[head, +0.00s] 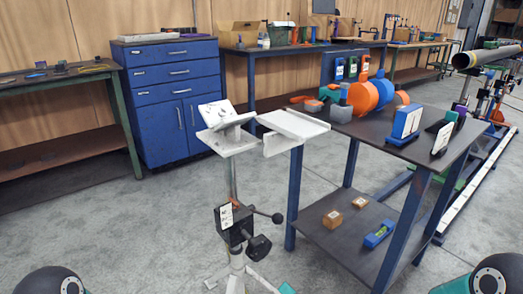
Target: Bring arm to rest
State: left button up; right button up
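Neither of my grippers shows in the head view. Only dark rounded links of my arms, with some teal, show at the bottom left and bottom right corners. I cannot see what either gripper holds. A grey pipe (486,57) lies at the upper right, its open end facing left. A pipe stand with a white angled head (225,120) stands upright near the middle.
A dark-topped cart (400,152) at centre right carries orange round parts (363,98) and a blue-and-white block (405,122). Its lower shelf holds small boxes and a blue level (378,236). A blue drawer cabinet (175,95) stands behind. Grey floor (120,230) is clear at left.

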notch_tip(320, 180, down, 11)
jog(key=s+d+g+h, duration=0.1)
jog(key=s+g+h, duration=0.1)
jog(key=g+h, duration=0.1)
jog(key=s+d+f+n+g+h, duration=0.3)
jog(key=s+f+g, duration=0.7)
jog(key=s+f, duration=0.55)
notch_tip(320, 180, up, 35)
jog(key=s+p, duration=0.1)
jog(key=p, duration=3.2)
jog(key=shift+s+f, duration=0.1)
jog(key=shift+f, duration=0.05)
